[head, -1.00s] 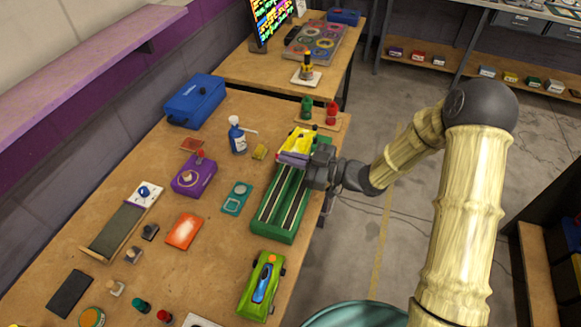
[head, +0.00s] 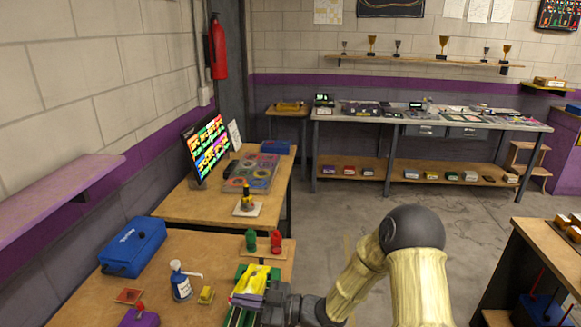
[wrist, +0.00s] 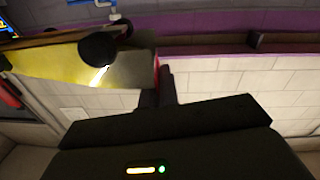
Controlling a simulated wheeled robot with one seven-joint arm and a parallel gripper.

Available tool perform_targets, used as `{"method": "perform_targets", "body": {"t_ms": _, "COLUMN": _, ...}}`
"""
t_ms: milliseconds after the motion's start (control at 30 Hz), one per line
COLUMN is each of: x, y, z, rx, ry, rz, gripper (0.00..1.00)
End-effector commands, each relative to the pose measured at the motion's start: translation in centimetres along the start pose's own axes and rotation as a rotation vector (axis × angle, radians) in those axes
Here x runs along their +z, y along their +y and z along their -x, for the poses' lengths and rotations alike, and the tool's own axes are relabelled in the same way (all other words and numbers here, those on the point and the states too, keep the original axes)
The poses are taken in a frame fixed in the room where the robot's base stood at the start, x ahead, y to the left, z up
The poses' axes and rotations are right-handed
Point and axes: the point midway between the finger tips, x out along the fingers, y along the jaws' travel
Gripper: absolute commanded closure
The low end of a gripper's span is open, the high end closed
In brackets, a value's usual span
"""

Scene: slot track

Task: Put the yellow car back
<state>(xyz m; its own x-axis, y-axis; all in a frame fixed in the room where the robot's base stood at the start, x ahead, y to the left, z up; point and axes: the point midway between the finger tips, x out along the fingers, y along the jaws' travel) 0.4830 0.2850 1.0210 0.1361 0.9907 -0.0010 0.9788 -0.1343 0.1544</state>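The yellow car (head: 254,278) is at my gripper (head: 268,301) in the head view, above the far end of the green slot track (head: 239,318). A purple band shows along its near side. In the wrist view the yellow car (wrist: 75,66) fills the upper left, with a dark wheel and a red end. The dark fingers of my gripper (wrist: 160,86) sit close together at that end and look shut on it. The exact contact is partly hidden. The car appears raised, with the wall behind it in the wrist view.
Red and green hand controllers (head: 276,242) stand just beyond the car. A second table (head: 215,208) and a long bench with a lower shelf (head: 350,172) stand behind.

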Motion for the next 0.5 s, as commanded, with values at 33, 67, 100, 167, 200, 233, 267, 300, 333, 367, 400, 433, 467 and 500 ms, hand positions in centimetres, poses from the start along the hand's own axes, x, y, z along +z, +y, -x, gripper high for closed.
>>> {"method": "perform_targets", "body": {"t_ms": 33, "x": 0.8, "y": 0.6, "z": 0.9, "rx": 0.041, "ry": -0.005, "rz": -0.007, "gripper": 1.0}}
{"method": "perform_targets", "body": {"t_ms": 67, "x": 1.3, "y": 1.0, "z": 1.4, "rx": 0.068, "ry": -0.009, "rz": -0.007, "gripper": 1.0}}
{"method": "perform_targets", "body": {"t_ms": 100, "x": 2.1, "y": 1.5, "z": 2.2, "rx": 0.11, "ry": -0.016, "rz": -0.009, "gripper": 1.0}}
{"method": "perform_targets", "body": {"t_ms": 167, "x": 3.3, "y": 2.2, "z": 3.6, "rx": 0.179, "ry": -0.026, "rz": -0.011, "gripper": 1.0}}
{"method": "perform_targets", "body": {"t_ms": 200, "x": 4.1, "y": 2.8, "z": 4.6, "rx": 0.231, "ry": -0.035, "rz": -0.012, "gripper": 1.0}}
{"method": "perform_targets", "body": {"t_ms": 233, "x": 4.7, "y": 3.2, "z": 5.3, "rx": 0.272, "ry": -0.04, "rz": -0.013, "gripper": 1.0}}
{"method": "perform_targets", "body": {"t_ms": 267, "x": 5.3, "y": 3.6, "z": 6.1, "rx": 0.313, "ry": -0.047, "rz": -0.013, "gripper": 1.0}}
{"method": "perform_targets", "body": {"t_ms": 300, "x": 6.1, "y": 4.0, "z": 7.1, "rx": 0.367, "ry": -0.054, "rz": -0.014, "gripper": 1.0}}
{"method": "perform_targets", "body": {"t_ms": 333, "x": 6.6, "y": 4.3, "z": 7.9, "rx": 0.408, "ry": -0.061, "rz": -0.013, "gripper": 1.0}}
{"method": "perform_targets", "body": {"t_ms": 367, "x": 7.2, "y": 4.6, "z": 8.6, "rx": 0.448, "ry": -0.067, "rz": -0.014, "gripper": 1.0}}
{"method": "perform_targets", "body": {"t_ms": 400, "x": 7.8, "y": 5.0, "z": 9.6, "rx": 0.502, "ry": -0.075, "rz": -0.013, "gripper": 1.0}}
{"method": "perform_targets", "body": {"t_ms": 433, "x": 8.3, "y": 5.2, "z": 10.3, "rx": 0.54, "ry": -0.08, "rz": -0.014, "gripper": 1.0}}
{"method": "perform_targets", "body": {"t_ms": 467, "x": 8.8, "y": 5.5, "z": 11.0, "rx": 0.578, "ry": -0.086, "rz": -0.015, "gripper": 1.0}}
{"method": "perform_targets", "body": {"t_ms": 500, "x": 9.4, "y": 5.7, "z": 11.9, "rx": 0.626, "ry": -0.094, "rz": -0.015, "gripper": 1.0}}
